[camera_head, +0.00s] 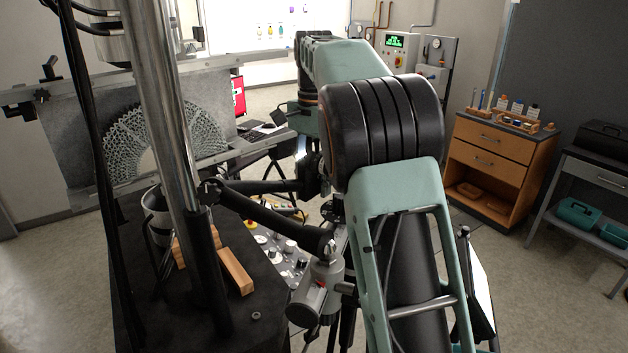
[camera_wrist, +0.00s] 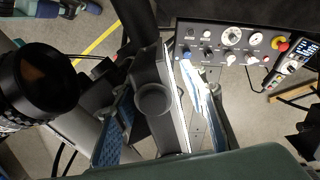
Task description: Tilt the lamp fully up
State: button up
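What looks like the lamp head (camera_wrist: 160,122) is a narrow grey housing with a round knob and a bright white edge, seen nearly edge-on in the wrist view. My gripper (camera_wrist: 163,92) has its fingers on either side of this housing, with blue textured pads partly visible. Whether both pads touch it is unclear. In the head view, my gripper (camera_head: 309,172) is small, dark and mostly hidden by my arm. A jointed black arm (camera_head: 262,187) reaches towards it from the upright post; the lamp head there is mostly hidden.
A control panel (camera_wrist: 232,42) with knobs and a red button lies beyond the gripper. Metal posts (camera_head: 168,130) and a dark bench with wooden blocks (camera_head: 235,270) stand left. A grey device (camera_head: 320,288) stands close to my arm. A wooden cabinet (camera_head: 487,160) stands right.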

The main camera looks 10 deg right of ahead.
jog(key=shift+f, duration=0.2)
grip_shut()
dwell(0.3)
